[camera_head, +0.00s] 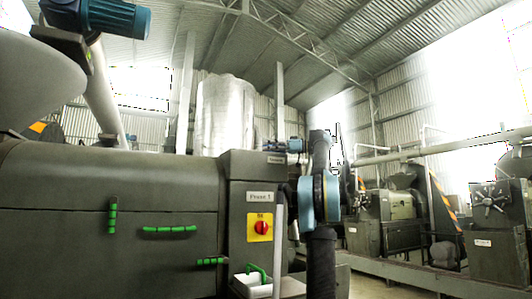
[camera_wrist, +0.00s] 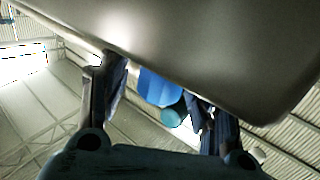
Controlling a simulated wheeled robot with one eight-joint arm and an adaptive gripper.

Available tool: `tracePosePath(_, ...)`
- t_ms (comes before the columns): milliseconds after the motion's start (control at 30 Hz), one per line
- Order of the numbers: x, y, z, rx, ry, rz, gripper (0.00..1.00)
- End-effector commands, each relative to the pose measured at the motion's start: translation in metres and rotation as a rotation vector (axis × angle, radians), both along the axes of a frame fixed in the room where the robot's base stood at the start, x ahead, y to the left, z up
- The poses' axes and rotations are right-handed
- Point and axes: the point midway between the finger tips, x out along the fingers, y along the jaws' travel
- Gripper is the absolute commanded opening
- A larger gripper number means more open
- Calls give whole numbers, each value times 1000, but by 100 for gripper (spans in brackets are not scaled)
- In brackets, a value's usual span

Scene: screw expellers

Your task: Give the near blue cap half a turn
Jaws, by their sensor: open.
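In the wrist view, a bright blue rounded part (camera_wrist: 158,88) shows between my fingers, below the edge of a dark metal housing. A smaller teal round part (camera_wrist: 174,114) sits just beside it. I cannot tell for sure which is the near blue cap. My gripper (camera_wrist: 157,84) is open, one finger on each side of these parts; contact cannot be told. In the head view, a small blue motor-like part (camera_head: 295,145) shows by the top of the control box. My arm stands right of that box, and its fingers cannot be made out there.
The control box (camera_head: 259,208) carries a red knob (camera_head: 262,228) on a yellow plate. Green handles (camera_head: 170,229) are on the dark press housing (camera_head: 60,215). Other machines (camera_head: 390,215) stand at right. In the wrist view, the housing (camera_wrist: 215,45) is close above.

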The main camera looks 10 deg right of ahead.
Motion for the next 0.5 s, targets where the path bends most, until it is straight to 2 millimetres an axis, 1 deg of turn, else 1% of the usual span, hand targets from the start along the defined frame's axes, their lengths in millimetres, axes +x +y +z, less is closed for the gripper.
tracePosePath(133, 2, 8, 0, 0, 0, -1, 58)
tracePosePath(433, 3, 10, 0, 0, 0, -1, 58)
tracePosePath(467, 3, 10, 0, 0, 0, -1, 53)
tracePosePath(500, 3, 10, 0, 0, 0, -1, 44)
